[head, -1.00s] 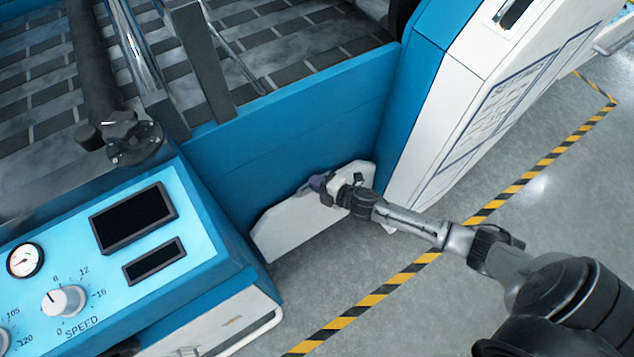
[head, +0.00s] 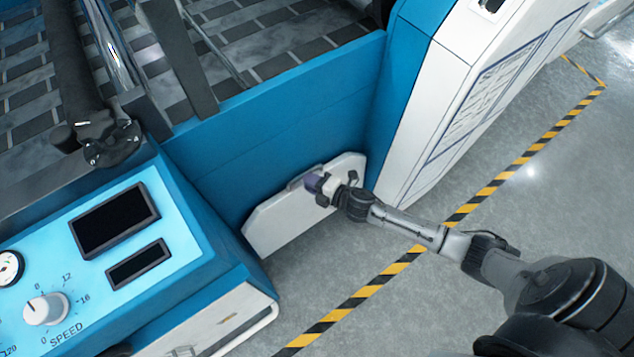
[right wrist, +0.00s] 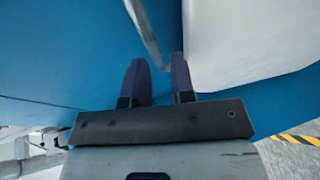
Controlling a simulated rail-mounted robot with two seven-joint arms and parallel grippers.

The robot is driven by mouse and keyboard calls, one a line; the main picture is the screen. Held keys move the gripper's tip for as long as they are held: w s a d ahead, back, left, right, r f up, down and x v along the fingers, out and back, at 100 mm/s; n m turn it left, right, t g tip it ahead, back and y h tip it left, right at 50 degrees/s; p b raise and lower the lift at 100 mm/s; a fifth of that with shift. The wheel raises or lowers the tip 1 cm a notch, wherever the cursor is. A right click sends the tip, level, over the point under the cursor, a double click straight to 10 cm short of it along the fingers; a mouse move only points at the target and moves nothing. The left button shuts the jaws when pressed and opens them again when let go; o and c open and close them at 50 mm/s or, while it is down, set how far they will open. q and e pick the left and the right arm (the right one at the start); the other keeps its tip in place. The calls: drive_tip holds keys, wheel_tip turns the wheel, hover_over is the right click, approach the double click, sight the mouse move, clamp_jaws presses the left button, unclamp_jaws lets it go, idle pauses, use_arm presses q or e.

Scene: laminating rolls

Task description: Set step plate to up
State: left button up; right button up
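The step plate (head: 285,218) is a white panel low on the machine's blue side in the head view. It looks upright, lying close along that side. A grey handle (head: 296,183) runs along its upper edge. The white panel also fills the upper right of the right wrist view (right wrist: 250,40), with a grey bar (right wrist: 143,30) left of it. My right gripper (head: 314,182) is at the handle's near end. Its two dark purple fingers (right wrist: 159,68) stand apart, the bar's end showing in the gap; no firm hold is visible.
A blue control panel (head: 185,237) with a speed knob (head: 45,308) stands at the lower left. A white and blue cabinet (head: 430,130) rises right of the plate. Grey floor with a yellow-black stripe (head: 385,279) lies open in front.

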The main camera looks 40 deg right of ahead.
drive_tip(key=p+v, duration=0.4)
drive_tip(key=v, duration=0.9)
drive_tip(key=shift+s, duration=0.4)
drive_tip(key=shift+d, duration=0.1)
